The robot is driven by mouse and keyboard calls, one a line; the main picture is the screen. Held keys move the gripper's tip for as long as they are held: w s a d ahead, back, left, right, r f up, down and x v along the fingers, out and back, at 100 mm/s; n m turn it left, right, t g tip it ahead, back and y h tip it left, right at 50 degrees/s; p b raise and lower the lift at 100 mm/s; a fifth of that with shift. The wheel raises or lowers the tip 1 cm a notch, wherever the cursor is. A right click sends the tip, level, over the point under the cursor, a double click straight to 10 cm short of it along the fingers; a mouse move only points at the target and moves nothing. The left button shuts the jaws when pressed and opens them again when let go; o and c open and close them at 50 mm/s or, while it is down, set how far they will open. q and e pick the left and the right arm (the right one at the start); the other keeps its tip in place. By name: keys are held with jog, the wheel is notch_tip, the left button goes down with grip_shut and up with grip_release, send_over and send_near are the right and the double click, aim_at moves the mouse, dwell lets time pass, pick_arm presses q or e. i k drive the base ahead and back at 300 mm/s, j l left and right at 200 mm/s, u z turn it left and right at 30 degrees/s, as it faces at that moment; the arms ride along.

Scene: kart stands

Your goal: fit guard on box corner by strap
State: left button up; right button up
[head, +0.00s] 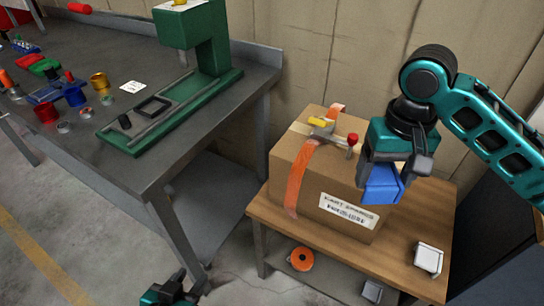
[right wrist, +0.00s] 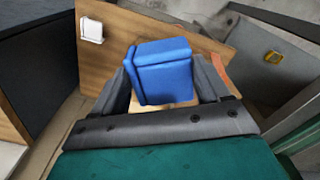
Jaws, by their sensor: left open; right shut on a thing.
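A cardboard box (head: 295,165) with a white label stands on a small wooden table (head: 395,250). An orange strap (head: 299,180) runs over its top and down its front, with a yellow and red tensioner (head: 325,130) on top. My right gripper (head: 388,180) is shut on a blue corner guard (head: 381,186), in front of the box's right end. The right wrist view shows the guard (right wrist: 163,72) between the fingers (right wrist: 170,90). I cannot tell whether the guard touches the box. My left gripper (head: 175,292) is low at the bottom edge, open, away from the box.
A white guard-like piece (head: 429,258) lies on the wooden table's right part. Below are an orange strap roll (head: 301,259) and another pale piece (head: 372,291). A grey workbench (head: 75,110) with a green press (head: 190,75) and several small parts stands left.

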aim_at(280, 159)
jog(key=j, duration=1)
jog(key=i+j, duration=0.1)
jog(key=j, duration=0.9)
